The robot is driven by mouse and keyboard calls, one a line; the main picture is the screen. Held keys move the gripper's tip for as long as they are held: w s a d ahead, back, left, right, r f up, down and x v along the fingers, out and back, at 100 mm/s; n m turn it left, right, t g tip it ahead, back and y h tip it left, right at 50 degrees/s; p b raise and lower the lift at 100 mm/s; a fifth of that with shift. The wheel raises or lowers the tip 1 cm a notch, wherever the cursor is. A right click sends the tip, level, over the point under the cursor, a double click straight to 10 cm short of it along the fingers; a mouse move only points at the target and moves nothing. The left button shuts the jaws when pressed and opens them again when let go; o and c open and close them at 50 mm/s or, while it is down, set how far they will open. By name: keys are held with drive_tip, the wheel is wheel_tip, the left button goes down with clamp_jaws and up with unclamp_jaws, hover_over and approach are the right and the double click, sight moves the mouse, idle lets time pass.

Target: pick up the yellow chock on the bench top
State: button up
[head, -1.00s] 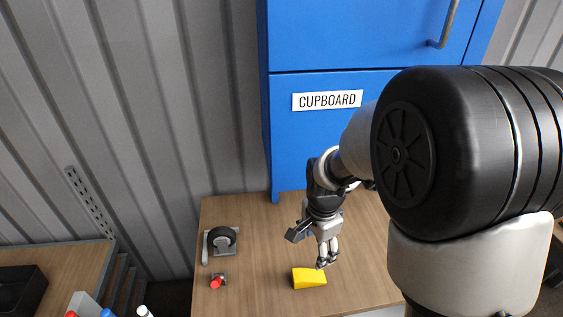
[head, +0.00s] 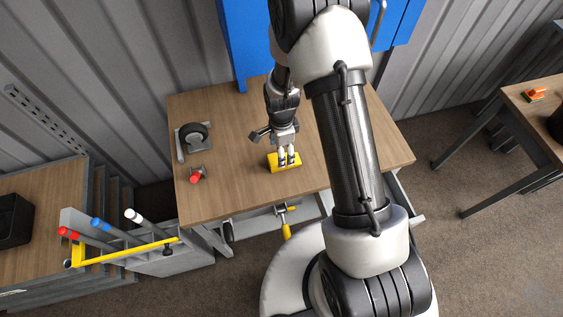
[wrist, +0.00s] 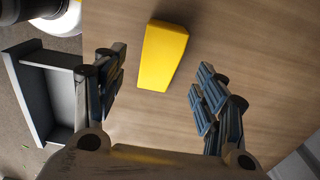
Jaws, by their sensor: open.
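The yellow chock (head: 272,163) lies on the wooden bench top (head: 235,190), toward its front edge. My gripper (head: 288,160) is over the chock in the head view and hides part of it. In the wrist view the chock (wrist: 163,56) lies on the wood, ahead of my gripper (wrist: 160,100) and in line with the gap between the fingers. The fingers are spread wide apart and hold nothing. How high they are above the chock I cannot tell.
On the bench's left stand a caster wheel (head: 195,133) and a small part with a red knob (head: 196,175). The blue cupboard (head: 245,45) stands behind. A rack with coloured-tipped handles (head: 100,222) is at lower left. Another table (head: 535,112) is at right.

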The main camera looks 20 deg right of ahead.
drive_tip(key=shift+f+b, duration=0.75)
drive_tip(key=shift+f, duration=2.35)
drive_tip(key=shift+r, duration=0.1)
drive_tip(key=shift+c, duration=0.2)
drive_tip(key=c, duration=1.3)
